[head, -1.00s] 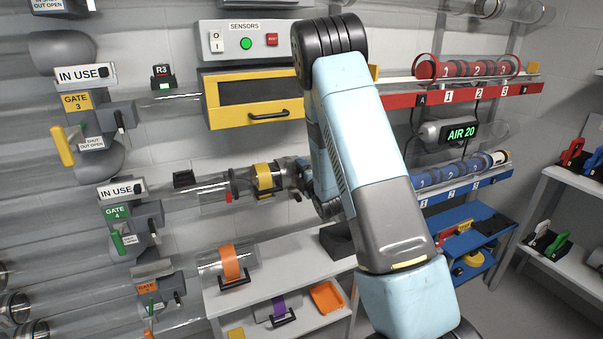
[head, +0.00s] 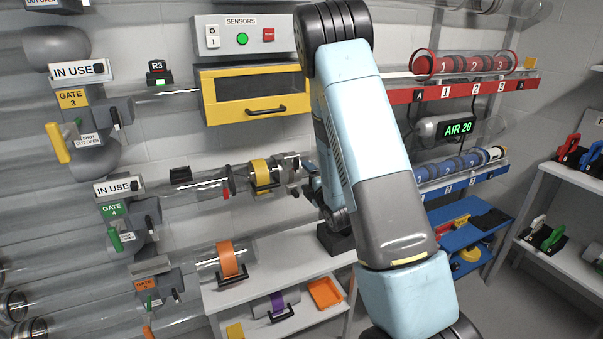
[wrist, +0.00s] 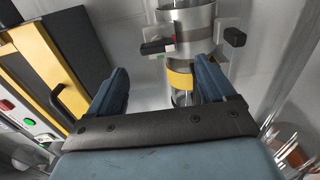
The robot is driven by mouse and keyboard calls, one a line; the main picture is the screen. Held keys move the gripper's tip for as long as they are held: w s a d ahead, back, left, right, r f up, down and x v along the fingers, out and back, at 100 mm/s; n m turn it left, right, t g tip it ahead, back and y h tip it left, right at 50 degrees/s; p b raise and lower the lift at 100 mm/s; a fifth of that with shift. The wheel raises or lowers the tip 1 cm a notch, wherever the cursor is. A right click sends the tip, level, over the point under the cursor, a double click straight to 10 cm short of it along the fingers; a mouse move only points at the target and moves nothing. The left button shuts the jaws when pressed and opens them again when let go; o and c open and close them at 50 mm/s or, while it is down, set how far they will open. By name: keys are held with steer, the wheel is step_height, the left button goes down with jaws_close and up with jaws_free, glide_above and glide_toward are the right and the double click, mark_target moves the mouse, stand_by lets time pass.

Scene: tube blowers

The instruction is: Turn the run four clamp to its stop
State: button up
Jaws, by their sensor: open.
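The run four line shows in the head view as a clear tube (head: 195,190) level with the GATE 4 sign. A yellow-banded piece (head: 261,175) sits at its right end, with grey clamp hardware (head: 291,174) beside it. In the wrist view, a grey metal collar (wrist: 188,50) carries a dark handle with a red mark (wrist: 158,47) and a dark knob (wrist: 235,38). The yellow band (wrist: 180,79) shows between my fingers. My gripper (wrist: 160,70) is open and appears empty, its fingers pointing toward the collar. In the head view my arm partly hides it. Finger contact cannot be told.
A yellow-framed cabinet (head: 205,98) with a black handle hangs above the line. A white shelf unit (head: 285,268) stands below. Red (head: 425,95) and blue (head: 435,186) racks are on the right wall. GATE 4 valve (head: 113,211) reads IN USE.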

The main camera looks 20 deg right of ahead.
steer(key=s, duration=0.6)
steer(key=shift+d, duration=0.45)
